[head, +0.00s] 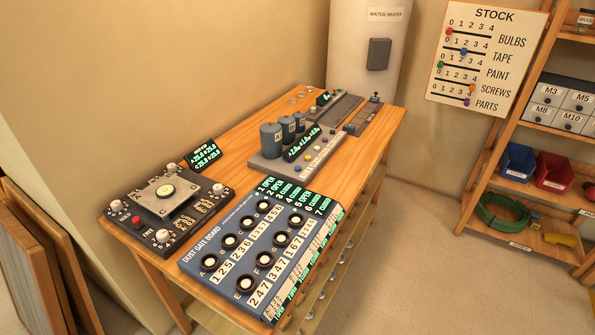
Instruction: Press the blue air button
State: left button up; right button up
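A grey unit (262,164) with several blue-grey cylinders (271,138) stands mid-table. A dark display (302,143) with green digits leans beside the cylinders. A row of small coloured buttons runs along the unit's front strip, with a yellow one (308,159) and a purple one (325,140) among them. They are too small for me to tell which is the blue air button or read its label. Neither of my grippers is in view.
On the wooden table (232,135), a blue dust gate board (212,254) lies in front and a dark board with a red button (137,220) at left. A slider unit (368,117) is at the back. A shelf (498,165) stands right; floor (425,230) between is clear.

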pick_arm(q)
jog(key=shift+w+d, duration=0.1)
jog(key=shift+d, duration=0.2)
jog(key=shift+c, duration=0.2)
